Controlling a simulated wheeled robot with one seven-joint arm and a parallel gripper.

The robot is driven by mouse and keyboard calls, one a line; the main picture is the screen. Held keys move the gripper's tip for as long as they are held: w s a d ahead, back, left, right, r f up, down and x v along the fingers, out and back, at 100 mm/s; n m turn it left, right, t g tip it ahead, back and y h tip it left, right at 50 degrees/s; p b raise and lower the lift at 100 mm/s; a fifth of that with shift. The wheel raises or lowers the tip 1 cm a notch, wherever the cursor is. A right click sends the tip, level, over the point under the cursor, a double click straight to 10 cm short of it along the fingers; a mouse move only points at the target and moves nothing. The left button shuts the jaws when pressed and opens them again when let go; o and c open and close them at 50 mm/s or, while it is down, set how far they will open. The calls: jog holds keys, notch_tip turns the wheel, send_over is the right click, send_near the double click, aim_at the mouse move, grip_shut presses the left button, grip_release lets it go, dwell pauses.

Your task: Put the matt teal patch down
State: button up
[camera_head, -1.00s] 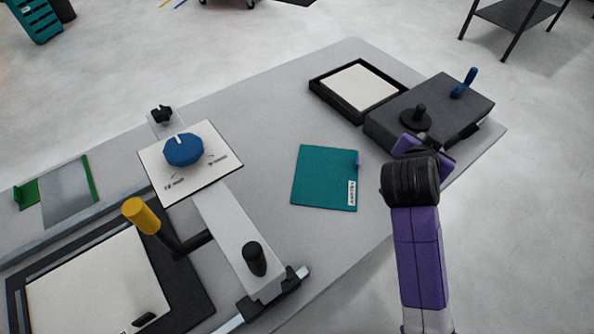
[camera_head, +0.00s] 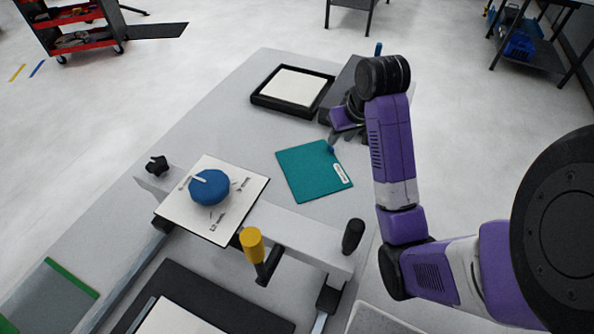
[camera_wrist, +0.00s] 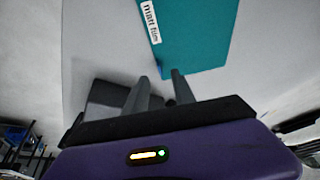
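The matt teal patch (camera_head: 312,172) lies flat on the grey table, with a white label near its right edge and a small blue tab (camera_head: 331,149) at its far right corner. In the wrist view the patch (camera_wrist: 200,35) is just past my fingertips, and its label reads "matt film". My gripper (camera_head: 342,140) is low beside the tab corner. In the wrist view my gripper (camera_wrist: 160,78) has its two fingers apart, with the tab close to the gap between the tips. I see nothing held between them.
A black-framed tray (camera_head: 262,102) with a pale panel sits behind the patch. A dark box (camera_head: 345,80) stands behind my gripper. A white plate with a blue knob (camera_head: 210,187), a yellow handle (camera_head: 252,245) and a black knob (camera_head: 353,236) are on the left and front.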

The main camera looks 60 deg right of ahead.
aim_at(333, 148)
jog(key=shift+w+f+b, duration=0.1)
jog(key=shift+f+b, duration=0.3)
jog(key=shift+f, duration=0.05)
jog(key=shift+b+x, duration=0.95)
jog(key=shift+x, duration=0.05)
jog(key=shift+d+x, duration=0.15)
jog(key=shift+x, duration=1.1)
jog(key=shift+d+x, duration=0.15)
jog(key=shift+x, duration=1.15)
jog(key=shift+r, duration=0.1)
jog(key=shift+c, duration=0.4)
grip_shut()
